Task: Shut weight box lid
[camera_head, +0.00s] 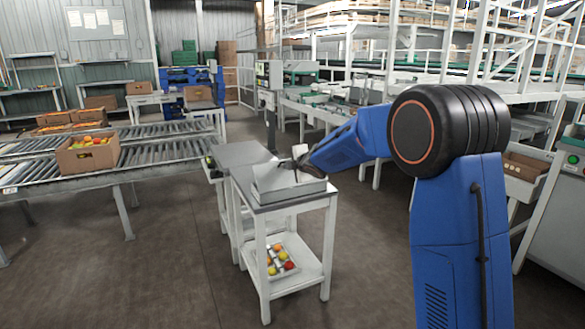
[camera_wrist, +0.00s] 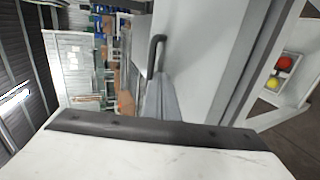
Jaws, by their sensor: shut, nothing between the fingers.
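The pale weight box (camera_head: 300,190) sits on the top of a small white-legged table. A light panel that looks like its lid (camera_head: 274,176) stands raised and tilted over the box. My gripper (camera_head: 298,165) is shut and empty, reaching in from the right at the lid's upper edge. I cannot tell whether it touches the lid. In the wrist view a large white surface with a dark edge fills the bottom, and a grey wedge stands above it; what they belong to is unclear. The inside of the box is hidden.
The table (camera_head: 310,198) has a lower shelf with a tray (camera_head: 292,271) of red, orange and yellow tomatoes. A roller conveyor (camera_head: 165,140) at left carries a cardboard box (camera_head: 88,160) of tomatoes. A grey-topped table (camera_head: 243,152) adjoins behind. Floor at front left is clear.

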